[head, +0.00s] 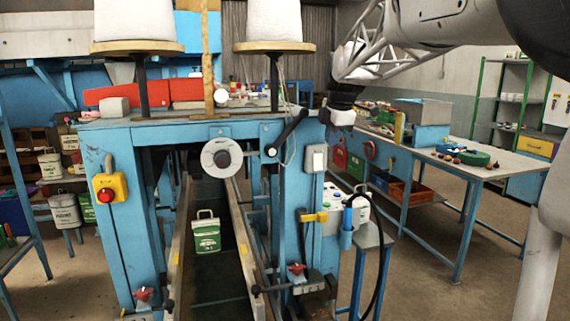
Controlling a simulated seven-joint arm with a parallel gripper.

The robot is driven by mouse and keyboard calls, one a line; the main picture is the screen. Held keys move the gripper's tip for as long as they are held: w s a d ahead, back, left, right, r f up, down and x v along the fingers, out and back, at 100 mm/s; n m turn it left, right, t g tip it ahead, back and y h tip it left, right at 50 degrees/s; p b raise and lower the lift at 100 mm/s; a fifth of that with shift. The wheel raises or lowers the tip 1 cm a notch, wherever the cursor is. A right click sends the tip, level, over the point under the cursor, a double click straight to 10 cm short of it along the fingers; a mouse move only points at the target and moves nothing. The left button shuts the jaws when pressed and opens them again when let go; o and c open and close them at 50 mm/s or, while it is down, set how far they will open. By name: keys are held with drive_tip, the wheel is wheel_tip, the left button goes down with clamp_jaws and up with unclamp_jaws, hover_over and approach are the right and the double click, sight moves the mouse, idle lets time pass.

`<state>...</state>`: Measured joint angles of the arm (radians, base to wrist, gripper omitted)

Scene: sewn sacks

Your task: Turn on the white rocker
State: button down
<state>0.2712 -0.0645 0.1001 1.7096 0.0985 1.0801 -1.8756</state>
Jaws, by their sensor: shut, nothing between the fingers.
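The white rocker (317,158) is a pale rectangular switch on the right-hand blue post of the machine, near its top. It is too small to tell which side is pressed in. My gripper (340,120) is above and a little right of the rocker in the picture, close to the machine's top right corner. It looks apart from the rocker. It is shut and holds nothing. Its fingertips are small and hard to make out.
A black lever (287,132) is left of the rocker. A yellow-handled valve (314,217) and a blue cylinder (347,228) with a black hose are below. A yellow box with a red button (110,188) is on the left post. A green sack (206,233) stands in the chute.

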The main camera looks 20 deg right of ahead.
sight(318, 162)
drive_tip(key=shift+f, duration=0.1)
drive_tip(key=w+f, duration=0.7)
drive_tip(key=f, duration=0.2)
drive_tip(key=shift+f, duration=0.35)
idle(0.3)
drive_tip(key=shift+w, duration=0.1)
drive_tip(key=shift+w+f, duration=0.15)
drive_tip(key=shift+w, duration=0.15)
idle(0.5)
